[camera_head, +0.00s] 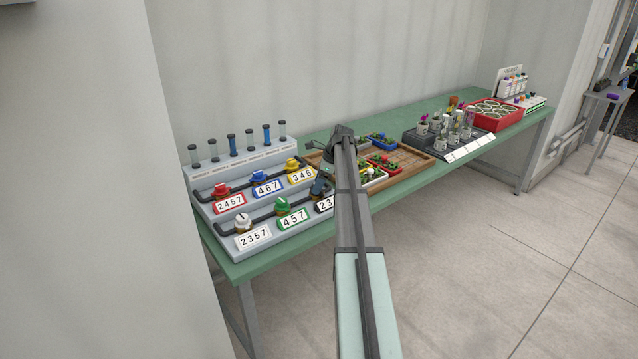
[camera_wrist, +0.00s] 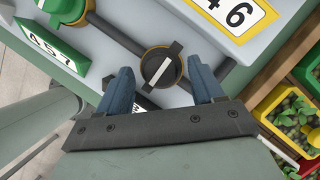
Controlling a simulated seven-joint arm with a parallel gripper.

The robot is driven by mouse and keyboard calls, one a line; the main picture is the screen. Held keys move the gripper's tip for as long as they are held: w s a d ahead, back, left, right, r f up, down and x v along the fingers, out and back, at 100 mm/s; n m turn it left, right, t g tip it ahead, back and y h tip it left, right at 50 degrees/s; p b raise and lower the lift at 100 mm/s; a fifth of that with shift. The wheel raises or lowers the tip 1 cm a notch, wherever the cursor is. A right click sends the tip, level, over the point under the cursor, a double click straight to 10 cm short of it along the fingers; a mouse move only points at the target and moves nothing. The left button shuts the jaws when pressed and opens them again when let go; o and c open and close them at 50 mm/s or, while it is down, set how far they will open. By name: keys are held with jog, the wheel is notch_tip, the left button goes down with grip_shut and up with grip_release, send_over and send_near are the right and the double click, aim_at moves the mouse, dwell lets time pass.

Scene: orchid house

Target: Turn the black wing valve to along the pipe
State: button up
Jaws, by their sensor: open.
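The black wing valve (camera_wrist: 162,65) sits on a brass-coloured collar in the wrist view, with a white stripe along its wing. Its wing slants from lower left to upper right, roughly across the dark pipe (camera_wrist: 115,36) that reaches it from the upper left. My gripper (camera_wrist: 163,72) is open, with one blue-grey finger on each side of the valve's near end. I cannot tell whether the fingers touch it. In the head view my gripper (camera_head: 321,186) is over the right end of the panel's lower row and hides the valve.
The stepped grey panel (camera_head: 216,179) also carries white (camera_head: 243,221), green (camera_head: 283,206), red (camera_head: 221,190), blue (camera_head: 259,176) and yellow (camera_head: 292,164) valves with number plates. A wooden tray (camera_head: 411,164) of seedling boxes stands close on the right.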

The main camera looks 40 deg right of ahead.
jog(key=shift+c, duration=0.2)
jog(key=c, duration=1)
